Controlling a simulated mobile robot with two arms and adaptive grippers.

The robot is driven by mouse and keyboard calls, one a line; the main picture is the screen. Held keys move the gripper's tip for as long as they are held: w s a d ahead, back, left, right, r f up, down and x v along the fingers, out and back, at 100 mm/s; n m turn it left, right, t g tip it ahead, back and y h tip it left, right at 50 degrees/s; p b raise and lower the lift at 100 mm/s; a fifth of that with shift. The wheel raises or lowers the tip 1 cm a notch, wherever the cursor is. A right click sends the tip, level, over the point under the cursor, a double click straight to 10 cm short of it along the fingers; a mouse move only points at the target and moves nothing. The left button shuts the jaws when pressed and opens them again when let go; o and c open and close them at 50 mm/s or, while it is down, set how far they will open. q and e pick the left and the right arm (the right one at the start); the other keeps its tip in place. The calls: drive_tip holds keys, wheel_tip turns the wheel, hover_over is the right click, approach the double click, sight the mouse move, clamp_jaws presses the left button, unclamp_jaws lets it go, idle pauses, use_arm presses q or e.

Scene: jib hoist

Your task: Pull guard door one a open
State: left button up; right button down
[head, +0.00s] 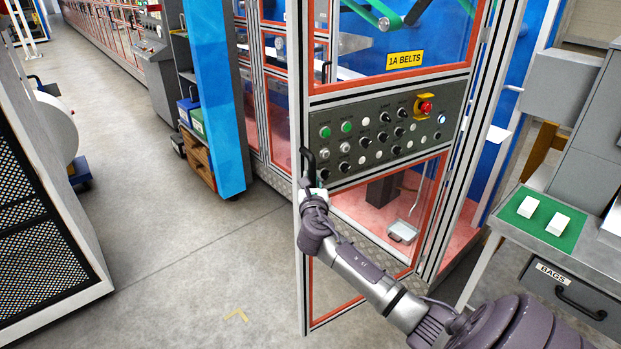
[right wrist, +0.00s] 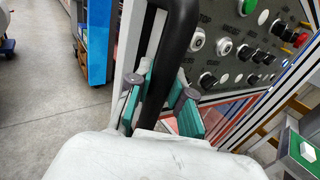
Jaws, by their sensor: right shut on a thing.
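A black bar handle (head: 308,160) is on that edge. My right gripper (head: 315,190) is shut on the handle's lower part. In the right wrist view, the green-padded fingers (right wrist: 162,108) lie on either side of the black handle (right wrist: 177,50). My left gripper is not in view.
A button panel (head: 385,135) crosses the door's middle. A blue post (head: 213,90) with a shelf stands left of the door. A bench with a green mat (head: 515,208) and a drawer (head: 570,290) is at right. The grey floor (head: 190,260) left of the door is clear.

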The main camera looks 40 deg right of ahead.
drive_tip(key=c, duration=1.3)
unclamp_jaws()
drive_tip(key=shift+a, duration=0.1)
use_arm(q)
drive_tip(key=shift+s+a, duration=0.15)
use_arm(e)
drive_tip(key=v, duration=1.2)
drive_tip(key=shift+a, duration=0.1)
